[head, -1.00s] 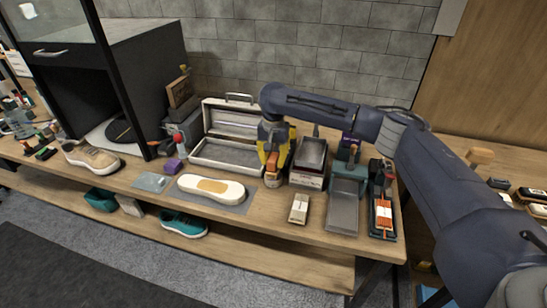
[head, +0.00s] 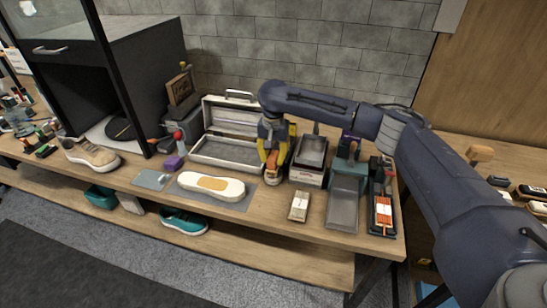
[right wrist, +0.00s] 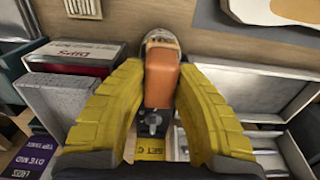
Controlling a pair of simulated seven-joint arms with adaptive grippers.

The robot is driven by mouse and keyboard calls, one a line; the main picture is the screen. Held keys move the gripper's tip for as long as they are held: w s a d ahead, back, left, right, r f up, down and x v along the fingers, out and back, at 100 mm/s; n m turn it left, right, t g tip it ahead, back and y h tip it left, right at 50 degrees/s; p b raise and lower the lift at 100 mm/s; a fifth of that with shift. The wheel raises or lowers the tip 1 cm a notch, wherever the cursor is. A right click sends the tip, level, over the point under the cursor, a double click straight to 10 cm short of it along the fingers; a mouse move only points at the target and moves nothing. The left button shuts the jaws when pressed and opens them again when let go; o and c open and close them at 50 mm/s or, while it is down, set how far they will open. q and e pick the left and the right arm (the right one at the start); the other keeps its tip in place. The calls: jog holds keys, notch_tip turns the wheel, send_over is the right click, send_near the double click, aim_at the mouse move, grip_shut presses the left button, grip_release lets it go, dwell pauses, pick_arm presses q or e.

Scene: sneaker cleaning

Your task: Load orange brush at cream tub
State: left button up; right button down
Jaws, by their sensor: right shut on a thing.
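My right gripper (head: 272,158) is over the workbench and shut on the orange brush. In the right wrist view the orange brush (right wrist: 161,82) lies between the yellow fingers of the gripper (right wrist: 160,95). The brush's far end is over a small round cream tub (right wrist: 160,38), which also shows below the gripper in the head view (head: 273,178). The brush hides part of the tub, and I cannot tell whether the bristles touch the cream. My left gripper is not in view.
A white sneaker sole (head: 211,187) lies on a grey mat (head: 240,205) to the left. An open grey case (head: 225,155) stands behind. A boxed tray (head: 310,155) is close on the right, with a grey tray (head: 343,210) and a small white-labelled box (head: 299,206) further right.

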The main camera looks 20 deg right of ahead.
aim_at(273, 154)
jog(key=shift+f, duration=0.55)
dwell(1.3)
jog(key=shift+r, duration=0.15)
jog(key=shift+r, duration=3.4)
